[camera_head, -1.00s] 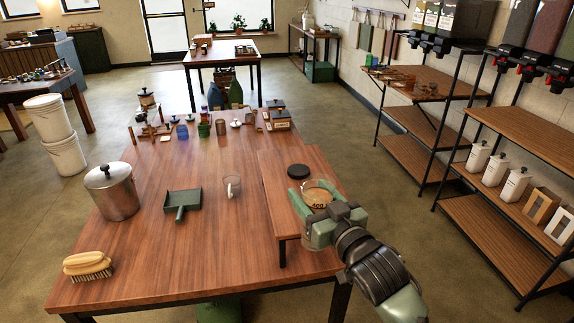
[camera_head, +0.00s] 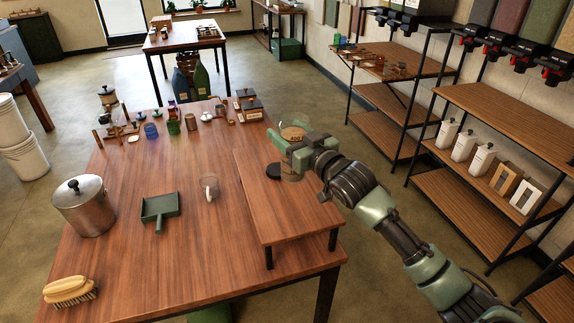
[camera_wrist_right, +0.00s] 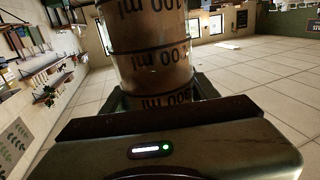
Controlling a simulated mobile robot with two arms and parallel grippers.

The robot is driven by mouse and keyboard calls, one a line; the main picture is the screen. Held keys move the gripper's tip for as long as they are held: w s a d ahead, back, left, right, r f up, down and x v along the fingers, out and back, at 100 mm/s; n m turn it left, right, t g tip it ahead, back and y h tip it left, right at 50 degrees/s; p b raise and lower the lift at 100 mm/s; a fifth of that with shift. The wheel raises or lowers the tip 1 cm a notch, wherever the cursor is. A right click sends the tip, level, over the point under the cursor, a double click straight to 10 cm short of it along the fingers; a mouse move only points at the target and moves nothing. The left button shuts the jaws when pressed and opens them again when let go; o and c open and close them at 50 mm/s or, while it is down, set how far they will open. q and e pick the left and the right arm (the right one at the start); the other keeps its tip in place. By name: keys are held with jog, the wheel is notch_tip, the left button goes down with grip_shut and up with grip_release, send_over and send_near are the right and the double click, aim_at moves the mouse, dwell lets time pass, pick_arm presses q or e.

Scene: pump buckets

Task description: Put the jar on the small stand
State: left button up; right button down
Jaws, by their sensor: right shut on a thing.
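The jar (camera_head: 293,132) is clear, filled with something brown, and carries dark measuring marks. My right gripper (camera_head: 286,153) is shut around it, partly hiding it. The jar appears raised above the low wooden stand (camera_head: 285,215), though its bottom is hard to make out. In the right wrist view, the jar (camera_wrist_right: 152,50) stands between the jaws, with "ml" markings showing upside down. The stand is a small raised board on dark legs, on the right side of the wooden table (camera_head: 150,255). My left gripper is not in view.
A black round lid (camera_head: 273,171) lies on the stand beside the jar. The stand's front part is bare. Shelves (camera_head: 475,190) stand at right.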

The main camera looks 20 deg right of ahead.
aim_at(300, 179)
notch_tip(300, 179, down, 10)
jog(key=shift+r+p, duration=0.15)
jog(key=shift+p, duration=0.4)
jog(key=shift+f, duration=0.45)
jog(key=shift+c, duration=2.1)
grip_release()
jog(key=shift+f, duration=0.1)
jog(key=b+v, duration=0.2)
jog(key=v, duration=0.9)
jog(key=shift+s, duration=0.25)
jog(key=shift+s+d, duration=0.15)
jog(key=shift+s, duration=0.15)
